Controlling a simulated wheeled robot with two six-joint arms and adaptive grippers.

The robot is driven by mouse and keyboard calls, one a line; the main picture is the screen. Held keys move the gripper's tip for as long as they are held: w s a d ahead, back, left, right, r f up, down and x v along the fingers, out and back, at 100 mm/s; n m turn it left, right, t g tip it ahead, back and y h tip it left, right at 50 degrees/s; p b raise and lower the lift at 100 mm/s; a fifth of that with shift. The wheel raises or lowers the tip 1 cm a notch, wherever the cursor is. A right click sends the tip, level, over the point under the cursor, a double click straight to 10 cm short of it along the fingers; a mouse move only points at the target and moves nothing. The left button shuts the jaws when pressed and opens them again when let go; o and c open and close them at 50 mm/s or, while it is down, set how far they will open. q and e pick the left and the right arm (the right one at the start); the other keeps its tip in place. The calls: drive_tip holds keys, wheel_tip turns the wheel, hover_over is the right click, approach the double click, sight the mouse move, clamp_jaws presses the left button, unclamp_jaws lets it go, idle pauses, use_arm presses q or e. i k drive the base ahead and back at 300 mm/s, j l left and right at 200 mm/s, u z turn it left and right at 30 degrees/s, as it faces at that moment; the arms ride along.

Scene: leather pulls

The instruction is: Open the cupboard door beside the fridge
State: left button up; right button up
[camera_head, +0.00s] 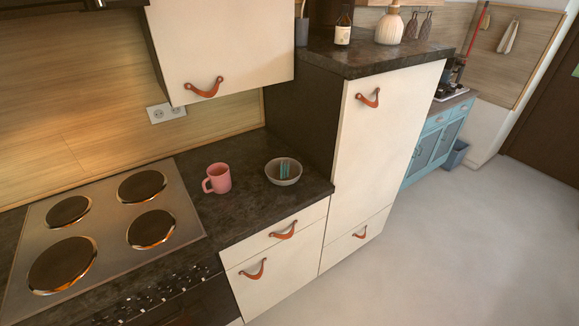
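A tall cream-fronted unit (378,140), which looks like the fridge, stands right of the counter. It has a leather pull (368,97) near its top and a lower panel with another pull (360,232). Left of it, under the counter, is a cream cupboard door (275,282) with an orange-brown leather pull (252,270); it is shut. A shut drawer (300,222) with its own pull (283,231) sits above that door. A shut wall cupboard (225,45) with a leather pull (205,88) hangs above the counter. Neither of my grippers is in view.
The dark counter (240,213) holds a pink mug (219,178) and a grey bowl (283,173). A hob (105,225) is at left. Bottles stand on the tall unit's top. The grey floor (450,260) at right is clear; blue cabinets (425,150) stand farther back.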

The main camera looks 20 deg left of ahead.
sight(262, 281)
drive_tip(key=l+u, duration=0.1)
drive_tip(key=u, duration=0.3)
drive_tip(key=k+u, duration=0.1)
drive_tip(key=u, duration=0.35)
drive_tip(key=l+u, duration=0.1)
drive_tip(key=u, duration=0.3)
drive_tip(key=k+u, duration=0.15)
drive_tip(key=u, duration=0.65)
drive_tip(key=k, duration=0.05)
